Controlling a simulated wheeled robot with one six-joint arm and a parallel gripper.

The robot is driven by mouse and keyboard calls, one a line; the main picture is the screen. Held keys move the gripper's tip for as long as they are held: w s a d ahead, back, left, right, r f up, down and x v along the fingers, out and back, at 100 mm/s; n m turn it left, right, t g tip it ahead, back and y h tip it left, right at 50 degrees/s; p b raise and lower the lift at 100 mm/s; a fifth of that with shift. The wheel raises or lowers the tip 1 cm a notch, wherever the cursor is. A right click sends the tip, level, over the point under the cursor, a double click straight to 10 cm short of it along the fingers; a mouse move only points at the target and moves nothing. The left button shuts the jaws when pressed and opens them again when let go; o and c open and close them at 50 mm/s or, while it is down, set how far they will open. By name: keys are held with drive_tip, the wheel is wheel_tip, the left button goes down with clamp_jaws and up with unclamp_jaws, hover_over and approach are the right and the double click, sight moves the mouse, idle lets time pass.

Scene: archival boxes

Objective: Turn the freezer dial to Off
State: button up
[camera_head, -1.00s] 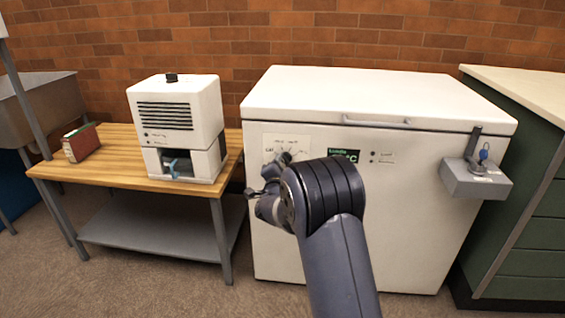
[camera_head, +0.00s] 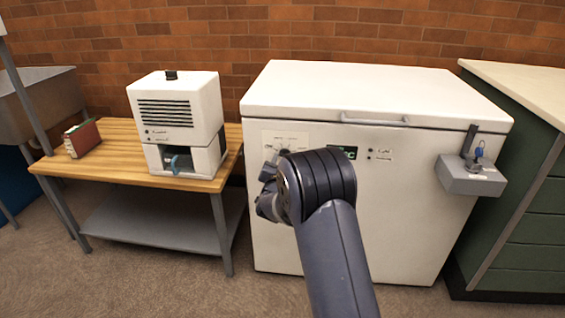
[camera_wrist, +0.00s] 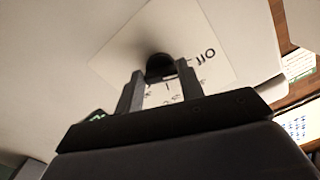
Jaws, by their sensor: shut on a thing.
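The white chest freezer (camera_head: 390,215) stands against the brick wall with its lid shut. Its dial plate (camera_head: 290,137) is on the upper left of the front. In the wrist view the plate (camera_wrist: 212,75) is tilted, and the word "Off" shows beside the dark round dial (camera_wrist: 160,64). My gripper (camera_wrist: 161,80) is at the plate, shut on the dial with one finger on each side. In the head view my gripper (camera_head: 266,172) is partly hidden by my arm, and the dial is hard to make out there. The dial's exact pointing cannot be told.
A wooden bench (camera_head: 110,172) stands left of the freezer, holding a white machine (camera_head: 178,105) and a red-green book (camera_head: 82,138). A grey lock box (camera_head: 470,178) hangs on the freezer's right front. A green cabinet (camera_head: 520,210) stands at the right.

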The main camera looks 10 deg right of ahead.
drive_tip(key=shift+f, duration=0.1)
drive_tip(key=o, duration=1)
drive_tip(key=p+v, duration=0.1)
drive_tip(key=v, duration=0.9)
drive_tip(key=shift+s+a+p, duration=0.15)
drive_tip(key=shift+s+p, duration=0.25)
drive_tip(key=shift+w, duration=0.1)
drive_tip(key=b+x, duration=0.2)
drive_tip(key=x, duration=0.8)
drive_tip(key=shift+w, duration=0.35)
